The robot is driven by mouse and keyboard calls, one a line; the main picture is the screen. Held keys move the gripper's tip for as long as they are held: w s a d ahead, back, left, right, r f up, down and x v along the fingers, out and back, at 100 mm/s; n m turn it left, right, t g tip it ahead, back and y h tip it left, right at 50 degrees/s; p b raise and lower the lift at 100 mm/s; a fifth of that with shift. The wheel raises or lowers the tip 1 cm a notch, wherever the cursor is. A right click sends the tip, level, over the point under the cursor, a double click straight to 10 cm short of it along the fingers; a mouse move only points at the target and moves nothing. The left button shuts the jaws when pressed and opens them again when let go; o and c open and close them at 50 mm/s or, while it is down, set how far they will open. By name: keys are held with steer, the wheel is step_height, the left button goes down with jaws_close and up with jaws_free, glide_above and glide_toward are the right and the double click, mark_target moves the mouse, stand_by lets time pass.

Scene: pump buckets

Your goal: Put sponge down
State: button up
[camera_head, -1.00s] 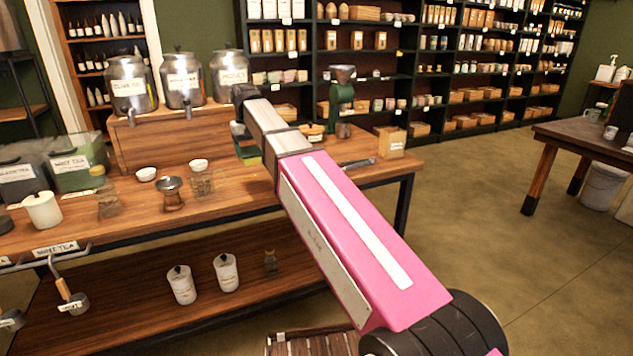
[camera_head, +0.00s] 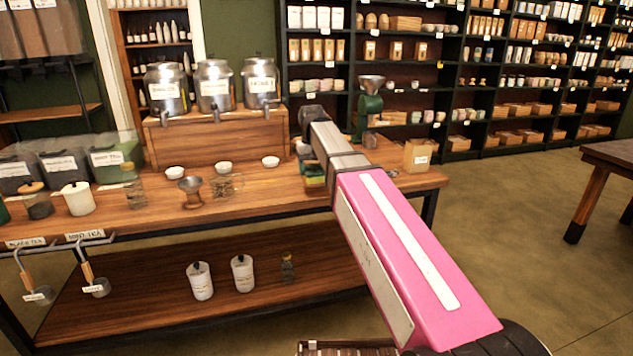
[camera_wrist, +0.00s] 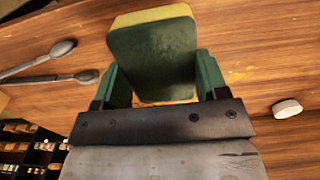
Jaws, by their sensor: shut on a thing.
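The sponge (camera_wrist: 152,60) is a block with a dark green face and a yellow layer. In the wrist view it sits between the two green fingers of my gripper (camera_wrist: 158,78), which is shut on it. Below it in that view is the wooden tabletop; I cannot tell whether the sponge touches it. In the head view the sponge (camera_head: 313,172) shows small, just left of my arm, over the right part of the wooden table (camera_head: 265,200). My arm hides part of the gripper there.
Small white bowls (camera_head: 270,162), a metal cup (camera_head: 190,190) and glass jars stand to the left. Metal dispensers (camera_head: 214,86) stand on a wooden box behind. A green grinder (camera_head: 369,112) and a cardboard box (camera_head: 417,155) are to the right.

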mark_target(316, 190)
steer(key=shift+w+d+f, duration=0.4)
steer(key=shift+d+f, duration=0.2)
steer(key=shift+d, duration=0.1)
steer(key=shift+f, duration=1.9)
steer(key=o, duration=1)
steer(key=shift+f, duration=0.1)
step_height(316, 190, up, 12)
steer(key=shift+r, duration=0.15)
